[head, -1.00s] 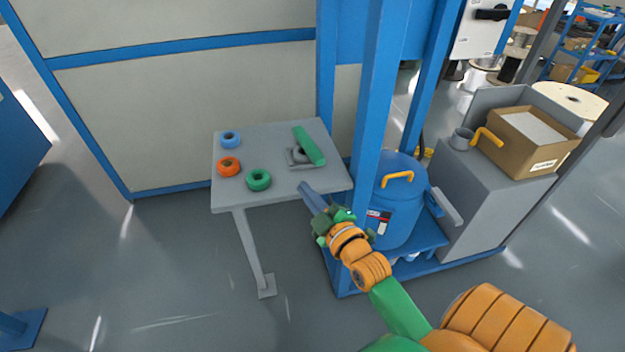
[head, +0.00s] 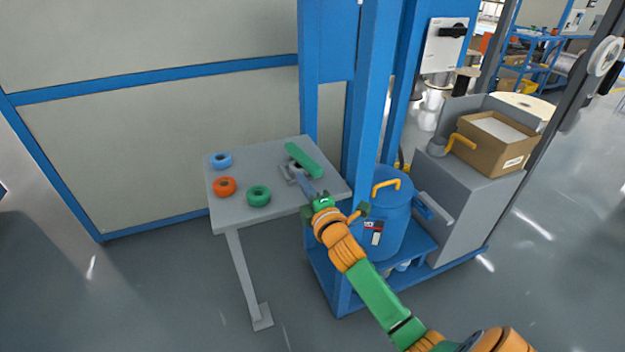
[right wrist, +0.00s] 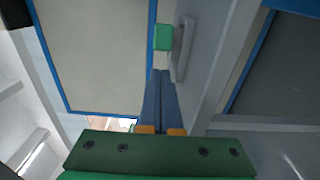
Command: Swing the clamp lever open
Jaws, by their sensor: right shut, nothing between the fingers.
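The clamp on the grey table has a long green lever (head: 303,160) and a small grey base (head: 287,173). The lever lies slanted over the table's back right part. My right gripper (head: 303,179) is at the clamp's front side, its blue-grey fingers shut and empty. In the right wrist view the shut fingers (right wrist: 160,75) point at the green lever's end (right wrist: 163,37), just beyond the tips; whether they touch cannot be told. A grey clamp part (right wrist: 183,50) stands right beside it. My left gripper is not in view.
Blue (head: 221,160), orange (head: 225,187) and green (head: 258,196) rings lie on the table's (head: 235,212) left half. A blue post (head: 368,100) and a blue drum (head: 385,225) stand close on the right. A cardboard box (head: 490,148) sits on a grey cabinet.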

